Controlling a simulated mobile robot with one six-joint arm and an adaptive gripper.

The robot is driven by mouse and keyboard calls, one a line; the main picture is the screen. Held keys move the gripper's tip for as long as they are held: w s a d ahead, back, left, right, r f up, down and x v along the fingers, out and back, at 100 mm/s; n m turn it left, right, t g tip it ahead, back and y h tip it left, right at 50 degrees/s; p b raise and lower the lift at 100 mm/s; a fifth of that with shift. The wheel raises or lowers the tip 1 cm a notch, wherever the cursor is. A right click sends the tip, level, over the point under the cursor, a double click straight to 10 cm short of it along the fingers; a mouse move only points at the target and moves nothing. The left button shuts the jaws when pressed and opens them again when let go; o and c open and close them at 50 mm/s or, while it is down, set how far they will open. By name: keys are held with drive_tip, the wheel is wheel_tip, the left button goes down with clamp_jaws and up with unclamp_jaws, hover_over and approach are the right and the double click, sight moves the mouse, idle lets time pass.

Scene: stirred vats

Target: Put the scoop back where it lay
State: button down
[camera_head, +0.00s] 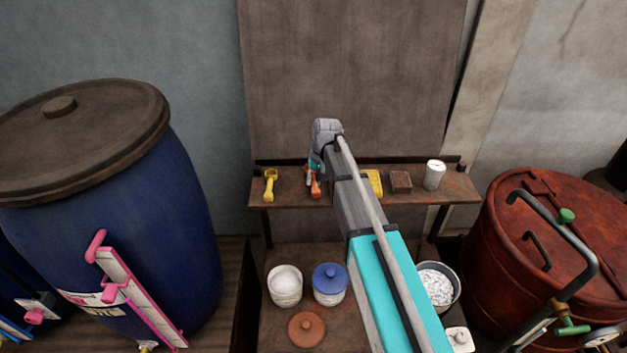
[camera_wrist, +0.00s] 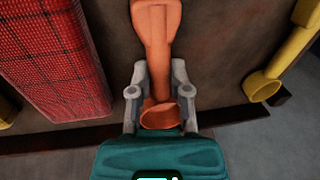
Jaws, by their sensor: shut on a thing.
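The orange scoop (camera_head: 315,188) is at the left part of the wall shelf (camera_head: 405,193), partly hidden by my arm. In the wrist view the scoop (camera_wrist: 157,25) runs lengthwise away from my gripper, with a round hollow end (camera_wrist: 160,116) near the palm. My gripper (camera_wrist: 158,92) has its two grey fingers on either side of the scoop's narrow part and is shut on it. In the head view my gripper (camera_head: 313,178) points down at the shelf. I cannot tell whether the scoop touches the shelf.
A yellow scoop (camera_head: 270,185) lies left of the orange one. A red patterned block (camera_wrist: 55,55) is close on the other side. A yellow item (camera_head: 372,182), a brown block (camera_head: 401,181) and a white cup (camera_head: 434,175) stand farther right. Tubs (camera_head: 330,284) stand below.

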drive_tip(key=shift+c, duration=2.4)
unclamp_jaws()
